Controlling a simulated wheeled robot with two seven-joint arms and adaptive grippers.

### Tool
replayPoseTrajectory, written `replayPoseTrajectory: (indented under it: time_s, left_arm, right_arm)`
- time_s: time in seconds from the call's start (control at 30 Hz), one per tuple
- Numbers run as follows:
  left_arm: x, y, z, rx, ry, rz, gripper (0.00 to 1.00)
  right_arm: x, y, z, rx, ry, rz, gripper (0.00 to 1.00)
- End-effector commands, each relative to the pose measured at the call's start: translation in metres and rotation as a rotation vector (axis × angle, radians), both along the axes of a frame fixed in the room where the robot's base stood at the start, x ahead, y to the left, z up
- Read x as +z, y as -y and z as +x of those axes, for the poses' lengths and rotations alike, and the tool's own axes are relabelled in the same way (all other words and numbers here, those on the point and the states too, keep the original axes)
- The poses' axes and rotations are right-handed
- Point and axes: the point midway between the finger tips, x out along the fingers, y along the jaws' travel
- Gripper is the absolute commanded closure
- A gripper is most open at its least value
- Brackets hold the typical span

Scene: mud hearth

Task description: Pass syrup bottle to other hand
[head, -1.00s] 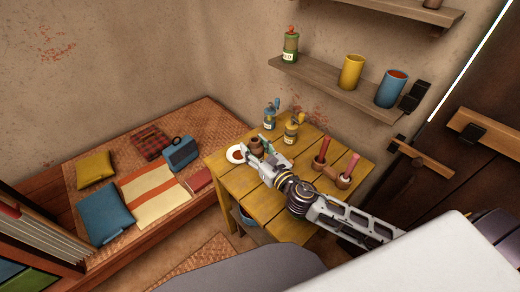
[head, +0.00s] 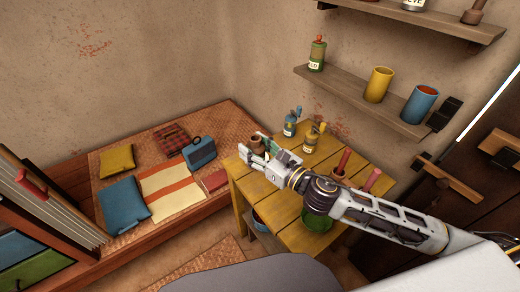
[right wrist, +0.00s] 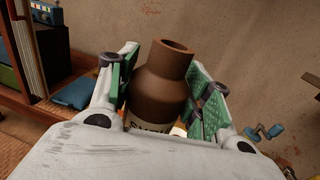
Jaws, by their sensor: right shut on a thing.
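The syrup bottle is a brown jug with a narrow neck and a pale label, partly readable, in the right wrist view (right wrist: 165,85). It stands between the green-padded fingers of my right gripper (right wrist: 160,90), which is shut on it. In the head view the bottle (head: 257,143) shows small at the tip of my right gripper (head: 262,149), over the far left part of the yellow wooden table (head: 253,190). The bottle's lower part is hidden by the gripper. My left gripper is in neither view.
A red-handled thing (head: 342,162) and a green bowl (head: 317,222) are near my arm. A wall shelf (head: 350,95) hangs above; a low bench (head: 190,211) lies left.

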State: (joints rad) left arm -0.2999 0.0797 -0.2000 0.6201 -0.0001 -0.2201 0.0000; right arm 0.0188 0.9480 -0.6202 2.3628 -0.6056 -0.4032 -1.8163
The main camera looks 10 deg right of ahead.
Motion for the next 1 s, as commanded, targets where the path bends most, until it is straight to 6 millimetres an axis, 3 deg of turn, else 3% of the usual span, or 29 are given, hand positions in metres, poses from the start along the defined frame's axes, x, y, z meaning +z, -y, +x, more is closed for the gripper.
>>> replayPoseTrajectory:
  time_s: [0.5, 1.0]
  left_arm:
    - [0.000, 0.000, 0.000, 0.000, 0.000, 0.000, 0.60]
    - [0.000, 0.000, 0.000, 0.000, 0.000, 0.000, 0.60]
  right_arm:
    - [0.025, -0.023, -0.009, 0.108, 0.003, -0.002, 0.77]
    - [0.030, -0.028, -0.011, 0.132, 0.000, -0.001, 0.77]
